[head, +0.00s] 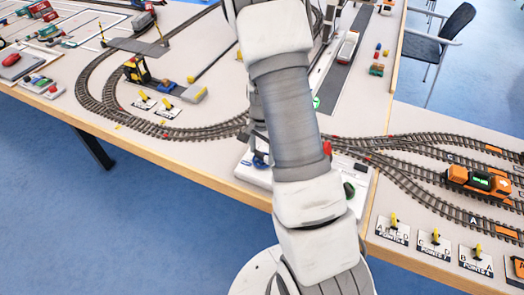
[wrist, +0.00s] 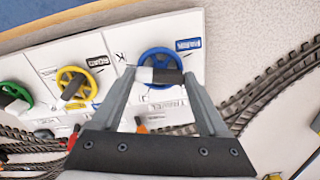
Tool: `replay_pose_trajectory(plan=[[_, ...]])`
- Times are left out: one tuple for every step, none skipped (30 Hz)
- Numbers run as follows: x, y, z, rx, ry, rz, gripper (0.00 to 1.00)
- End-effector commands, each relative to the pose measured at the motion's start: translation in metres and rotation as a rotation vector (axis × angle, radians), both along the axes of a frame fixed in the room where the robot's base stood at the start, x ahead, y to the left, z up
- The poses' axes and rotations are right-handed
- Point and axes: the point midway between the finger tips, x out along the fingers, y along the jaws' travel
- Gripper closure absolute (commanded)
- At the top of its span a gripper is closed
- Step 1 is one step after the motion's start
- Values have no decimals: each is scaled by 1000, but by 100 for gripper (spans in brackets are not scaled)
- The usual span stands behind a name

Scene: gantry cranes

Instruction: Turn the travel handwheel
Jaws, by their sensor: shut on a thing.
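In the wrist view, a white control panel (wrist: 112,42) carries a blue handwheel (wrist: 148,57), a yellow handwheel (wrist: 62,77) and a green handwheel (wrist: 24,92), partly cut off by the left edge. Small labels sit by the wheels; I cannot read for sure which one says travel. My gripper (wrist: 160,76) is at the blue handwheel, its fingers on either side of a dark crank handle at the wheel's near rim. It is shut on that handle. In the head view, my arm hides the gripper and much of the panel (head: 258,178); the green handwheel (head: 349,190) shows at its right.
Model railway tracks (head: 190,132) run behind and beside the panel. An orange locomotive (head: 480,181) stands on the right tracks. Small point levers (head: 435,242) line the right table's front. A chair (head: 440,40) is behind.

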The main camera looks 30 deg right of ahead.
Motion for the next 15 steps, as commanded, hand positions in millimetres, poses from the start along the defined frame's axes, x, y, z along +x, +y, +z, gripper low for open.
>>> replay_pose_trajectory(plan=[[0,0,0,1,-2,-5,78],[0,0,0,1,-2,-6,78],[0,0,0,1,-2,-6,78],[0,0,0,1,-2,-6,78],[0,0,0,1,-2,-6,78],[0,0,0,1,-2,-6,78],[0,0,0,1,-2,-6,17],[0,0,0,1,-2,-6,12],[0,0,0,1,-2,-5,5],[0,0,0,1,-2,-5,0],[0,0,0,1,-2,-5,0],[0,0,0,0,-1,-4,0],[0,0,0,0,-1,-4,0],[0,0,0,0,-1,-4,0],[0,0,0,0,-1,-3,0]])
